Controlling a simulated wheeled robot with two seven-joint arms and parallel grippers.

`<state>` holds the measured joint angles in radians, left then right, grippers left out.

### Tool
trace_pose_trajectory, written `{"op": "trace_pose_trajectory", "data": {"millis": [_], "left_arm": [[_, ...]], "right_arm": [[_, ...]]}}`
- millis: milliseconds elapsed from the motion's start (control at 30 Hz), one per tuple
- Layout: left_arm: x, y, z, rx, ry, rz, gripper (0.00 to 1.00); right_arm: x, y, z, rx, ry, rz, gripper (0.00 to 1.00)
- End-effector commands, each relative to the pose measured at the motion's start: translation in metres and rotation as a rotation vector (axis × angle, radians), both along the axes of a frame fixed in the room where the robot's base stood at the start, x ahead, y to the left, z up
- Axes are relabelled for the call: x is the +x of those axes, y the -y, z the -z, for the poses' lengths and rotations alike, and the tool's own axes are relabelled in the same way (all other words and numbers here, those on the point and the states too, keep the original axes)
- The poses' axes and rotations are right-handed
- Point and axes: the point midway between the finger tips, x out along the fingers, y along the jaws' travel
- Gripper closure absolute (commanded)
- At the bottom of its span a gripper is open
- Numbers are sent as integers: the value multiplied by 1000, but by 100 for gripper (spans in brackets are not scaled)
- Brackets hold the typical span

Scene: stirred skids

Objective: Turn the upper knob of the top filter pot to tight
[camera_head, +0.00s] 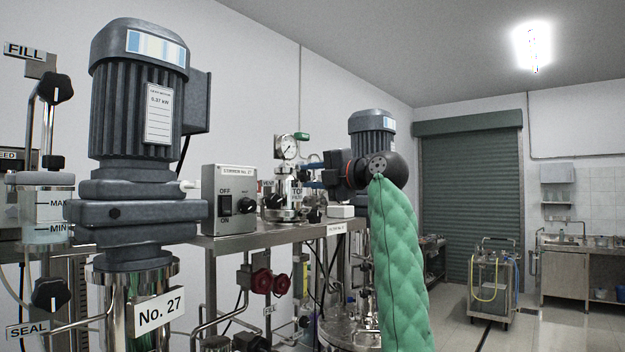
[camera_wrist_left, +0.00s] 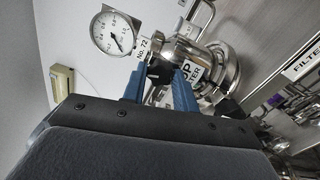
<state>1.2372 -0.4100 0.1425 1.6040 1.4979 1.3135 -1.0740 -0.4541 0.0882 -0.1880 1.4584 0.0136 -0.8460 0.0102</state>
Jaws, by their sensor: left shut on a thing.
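The top filter pot (camera_head: 288,213) is a shiny steel vessel on the skid shelf in the head view, with a dial gauge (camera_head: 287,149) above it. In the wrist view its steel body (camera_wrist_left: 220,65) carries a plate reading partly "TOP FILTER", and the gauge (camera_wrist_left: 117,32) is at upper left. My left gripper (camera_head: 306,178) reaches the pot from the right. In the wrist view, the blue fingers of the left gripper (camera_wrist_left: 160,84) are shut on a black knob (camera_wrist_left: 159,70) below a "No. 72" tag. The knob's pointer mark is hard to read. My right gripper is not in view.
A grey motor (camera_head: 140,100) on the No. 27 vessel stands large at left. A grey switch box (camera_head: 229,199) sits left of the pot. Red valve handwheels (camera_head: 262,281) are below the shelf (camera_head: 240,241). Another motor (camera_head: 371,124) stands behind my wrist. Open floor lies at right.

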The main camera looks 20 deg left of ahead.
Motion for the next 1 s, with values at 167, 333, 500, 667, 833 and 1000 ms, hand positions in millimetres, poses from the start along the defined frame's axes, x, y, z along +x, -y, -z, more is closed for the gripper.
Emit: {"op": "trace_pose_trajectory", "data": {"millis": [167, 333, 500, 667, 833, 1000], "left_arm": [[0, 0, 0, 41, -109, 0, 94], [0, 0, 0, 66, -181, 0, 94], [0, 0, 0, 80, -220, 0, 94], [0, 0, 0, 86, -236, 0, 94], [0, 0, 0, 87, -241, 0, 94], [0, 0, 1, 86, -240, 0, 94]], "right_arm": [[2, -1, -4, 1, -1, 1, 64], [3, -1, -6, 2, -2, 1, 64], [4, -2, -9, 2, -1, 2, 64], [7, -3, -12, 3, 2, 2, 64], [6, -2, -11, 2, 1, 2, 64], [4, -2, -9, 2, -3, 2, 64]]}}
